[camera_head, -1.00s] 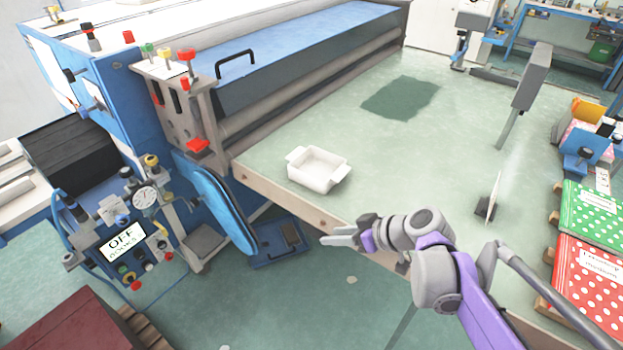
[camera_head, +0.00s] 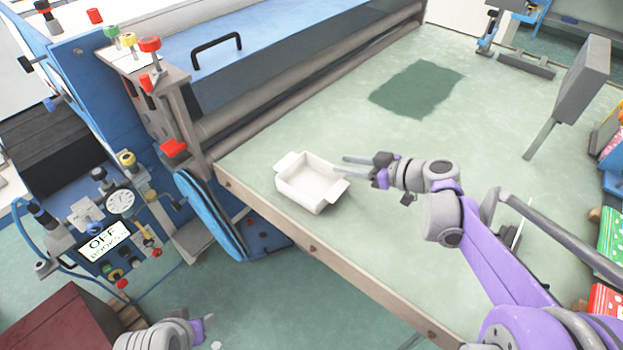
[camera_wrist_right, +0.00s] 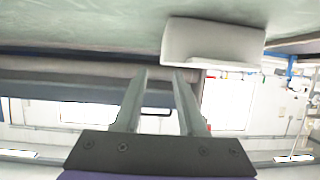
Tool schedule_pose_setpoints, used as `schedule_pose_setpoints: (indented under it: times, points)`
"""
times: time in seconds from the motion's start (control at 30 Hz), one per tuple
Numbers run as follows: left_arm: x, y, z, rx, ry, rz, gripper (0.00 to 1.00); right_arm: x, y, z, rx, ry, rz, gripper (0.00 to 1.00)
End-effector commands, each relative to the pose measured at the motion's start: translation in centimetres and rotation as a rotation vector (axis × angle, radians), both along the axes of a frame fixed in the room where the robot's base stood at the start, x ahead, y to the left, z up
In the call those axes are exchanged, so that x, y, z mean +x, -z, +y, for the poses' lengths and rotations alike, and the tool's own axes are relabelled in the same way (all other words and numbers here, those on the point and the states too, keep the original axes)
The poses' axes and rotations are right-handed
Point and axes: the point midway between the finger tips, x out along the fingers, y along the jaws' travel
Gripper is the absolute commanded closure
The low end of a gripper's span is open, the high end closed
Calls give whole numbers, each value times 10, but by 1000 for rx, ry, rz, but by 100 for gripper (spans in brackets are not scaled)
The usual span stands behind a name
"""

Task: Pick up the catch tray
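The catch tray is a small white open box (camera_head: 308,186) with a flange on two sides, standing on the green tabletop near its front left corner. My right gripper (camera_head: 355,167) is just right of the tray in the head view, fingers pointing left, apart from each other and empty. In the right wrist view the two fingers (camera_wrist_right: 160,88) are spread, and the white tray (camera_wrist_right: 213,42) shows above and to the right of their tips.
The blue machine (camera_head: 290,40) with rollers borders the table (camera_head: 480,130) at the left. A dark green patch (camera_head: 418,88) lies behind the tray. A grey upright plate (camera_head: 578,85) stands at the right. The tabletop around the tray is clear.

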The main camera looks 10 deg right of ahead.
Motion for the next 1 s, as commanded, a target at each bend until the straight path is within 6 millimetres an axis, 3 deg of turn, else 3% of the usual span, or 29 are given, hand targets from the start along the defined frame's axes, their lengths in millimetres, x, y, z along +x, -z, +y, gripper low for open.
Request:
schedule_pose_setpoints:
  times: [0.5,0.87,1.0]
  points:
    - [1,-2,0,0,0,-1,50,40,22,42,0,-2,0,60]
    - [1,-2,0,0,0,-1,50,47,26,47,0,1,0,60]
    - [1,-2,0,0,0,-1,50,47,26,47,0,1,0,85]
